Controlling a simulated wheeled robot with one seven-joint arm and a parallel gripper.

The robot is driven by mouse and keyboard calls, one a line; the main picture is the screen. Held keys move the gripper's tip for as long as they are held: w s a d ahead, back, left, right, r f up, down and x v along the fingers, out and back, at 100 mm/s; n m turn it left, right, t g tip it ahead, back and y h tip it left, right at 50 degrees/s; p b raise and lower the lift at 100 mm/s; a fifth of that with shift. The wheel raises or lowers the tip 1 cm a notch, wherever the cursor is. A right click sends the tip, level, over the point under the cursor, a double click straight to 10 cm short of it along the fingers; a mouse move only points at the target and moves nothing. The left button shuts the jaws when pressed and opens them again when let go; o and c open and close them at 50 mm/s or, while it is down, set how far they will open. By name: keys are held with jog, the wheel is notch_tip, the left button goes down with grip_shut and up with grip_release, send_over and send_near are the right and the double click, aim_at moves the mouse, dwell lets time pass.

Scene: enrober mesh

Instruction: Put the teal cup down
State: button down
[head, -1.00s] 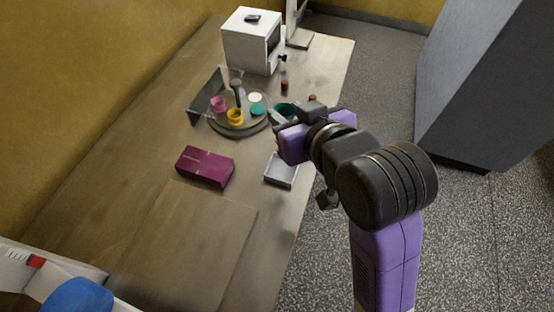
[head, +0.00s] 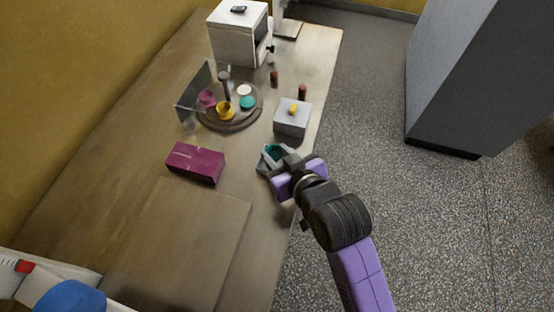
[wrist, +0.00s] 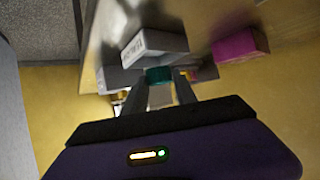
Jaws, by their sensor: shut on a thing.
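My gripper (head: 273,163) is shut on the teal cup (head: 272,152), at the right part of the table. In the wrist view the teal cup (wrist: 159,75) shows between the two fingertips (wrist: 160,88). The cup is over or at the small grey open tray (head: 264,166), which my gripper mostly covers. I cannot tell whether the cup touches the tray or the table.
A grey box with a yellow knob (head: 290,120) stands just behind the cup. A magenta box (head: 195,162) lies to the left. A round turntable (head: 229,124) holds a pink cup, a yellow cup (head: 224,111) and discs. A white machine (head: 238,40) stands at the back.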

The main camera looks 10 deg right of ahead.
jog(key=shift+f, duration=1.45)
jog(key=shift+s+f+b, duration=0.2)
jog(key=shift+f+b, duration=0.1)
jog(key=shift+f, duration=0.55)
jog(key=c, duration=1.3)
grip_release()
jog(key=shift+f, duration=0.1)
jog(key=shift+r, duration=0.25)
jog(key=v, duration=0.8)
jog(key=r+v, duration=0.1)
jog(key=v, duration=0.3)
jog(key=shift+w+r, duration=0.15)
jog(key=shift+r, duration=0.05)
